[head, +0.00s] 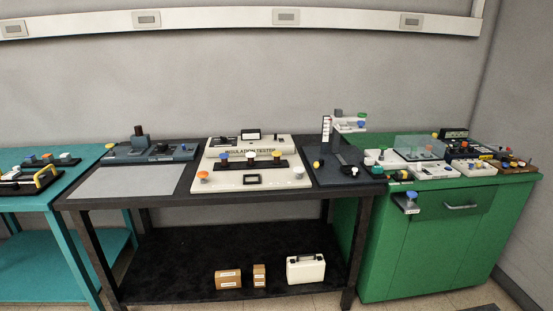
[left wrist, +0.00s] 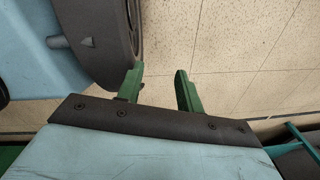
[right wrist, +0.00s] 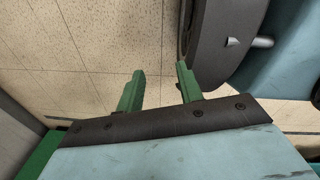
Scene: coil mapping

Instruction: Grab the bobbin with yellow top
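A small bobbin with a yellow top (head: 277,156) stands at the right end of a row on a black strip on the insulation tester (head: 250,180). Bobbins with a blue top (head: 224,157) and a white top (head: 250,155) stand in the same row. The tester sits on the middle of the dark table. My left gripper (left wrist: 157,80) is open and empty above the tiled floor in the left wrist view. My right gripper (right wrist: 161,76) is also open and empty above the floor. Neither gripper shows in the head view.
A grey-blue device (head: 150,152) and a bare grey mat (head: 127,181) lie left of the tester. A dark stand (head: 345,170) is on its right. A green cabinet (head: 440,235) with crowded parts stands at right, a teal table (head: 62,205) at left. Boxes sit on the lower shelf.

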